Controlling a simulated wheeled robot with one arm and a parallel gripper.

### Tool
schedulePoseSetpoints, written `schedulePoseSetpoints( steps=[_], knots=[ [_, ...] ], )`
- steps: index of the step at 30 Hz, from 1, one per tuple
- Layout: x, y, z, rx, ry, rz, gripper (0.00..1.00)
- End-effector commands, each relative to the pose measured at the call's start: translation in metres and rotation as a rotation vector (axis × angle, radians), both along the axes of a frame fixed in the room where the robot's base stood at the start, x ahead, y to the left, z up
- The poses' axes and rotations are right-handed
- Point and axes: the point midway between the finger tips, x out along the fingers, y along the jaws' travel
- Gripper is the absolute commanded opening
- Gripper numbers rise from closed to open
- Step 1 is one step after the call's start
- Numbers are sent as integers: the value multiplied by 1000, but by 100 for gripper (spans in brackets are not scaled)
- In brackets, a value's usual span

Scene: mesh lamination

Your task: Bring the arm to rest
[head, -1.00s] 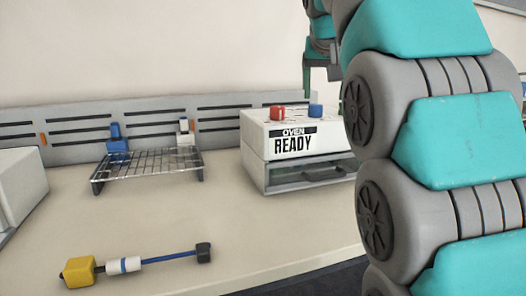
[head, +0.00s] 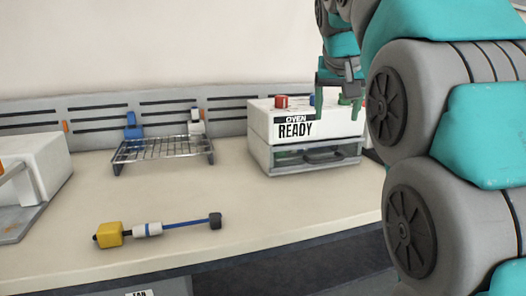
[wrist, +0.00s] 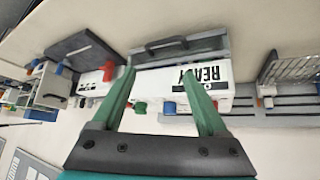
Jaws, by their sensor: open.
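My arm (head: 440,110), teal and grey, fills the right side of the head view. My gripper (head: 338,100) has green fingers pointing down and appears in front of the oven's top right part in the head view. In the wrist view my gripper (wrist: 158,75) has its two green fingers spread apart with nothing held between them. The white oven (head: 262,135) is labelled "OVEN READY" and also shows upside down beyond the fingers in the wrist view (wrist: 165,88). I cannot tell whether the fingers touch the oven.
A wire rack (head: 160,150) stands at the back of the bench (head: 270,215). A tool with a yellow block (head: 108,234), white sleeve and blue rod lies on the front left. A white machine (head: 45,165) stands at far left. Bare bench lies between them.

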Motion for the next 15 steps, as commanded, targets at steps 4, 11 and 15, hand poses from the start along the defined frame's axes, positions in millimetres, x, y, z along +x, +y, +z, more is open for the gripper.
schedulePoseSetpoints(
  steps=[4,11,15],
  knots=[
    [-14,-4,-27,0,59,7,76],
    [-57,-13,-98,6,211,27,76],
    [-91,-15,-146,17,306,45,76]
  ],
)
